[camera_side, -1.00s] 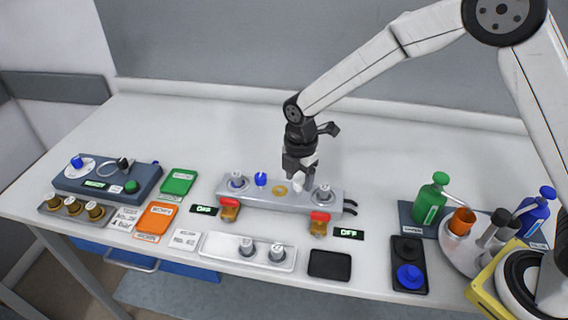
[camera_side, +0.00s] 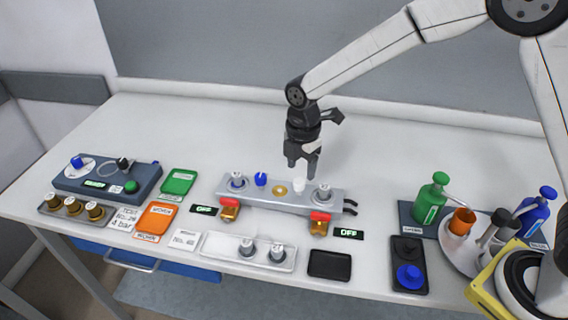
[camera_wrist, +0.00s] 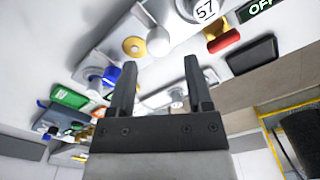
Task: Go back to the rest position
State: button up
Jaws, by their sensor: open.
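My gripper (camera_side: 301,160) hangs above the grey bar-shaped station (camera_side: 262,194) in the side view, apart from it. Its two fingers are open and empty; they also show in the wrist view (camera_wrist: 159,78). Under it on the station stands a white knob (camera_side: 299,184), upright, which the wrist view shows beyond the fingers (camera_wrist: 158,42). To its left on the station are a brass ring (camera_side: 280,190) and a blue knob (camera_side: 260,179).
Red-handled brass valves (camera_side: 320,222) and OFF displays (camera_side: 349,233) stand in front. A white tray (camera_side: 222,246) holds grey cylinders. At right are a green bottle (camera_side: 431,202), an orange cup (camera_side: 461,221) and a blue bottle (camera_side: 534,214). The table behind the station is clear.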

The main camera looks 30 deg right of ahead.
jog(key=s+d+r+m+t, duration=0.1)
jog(key=s+d+m+t, duration=0.1)
jog(key=s+d+m, duration=1.1)
jog(key=s+m, duration=0.4)
jog(key=m, duration=0.3)
jog(key=shift+d+t, duration=0.25)
jog(key=shift+t, duration=0.05)
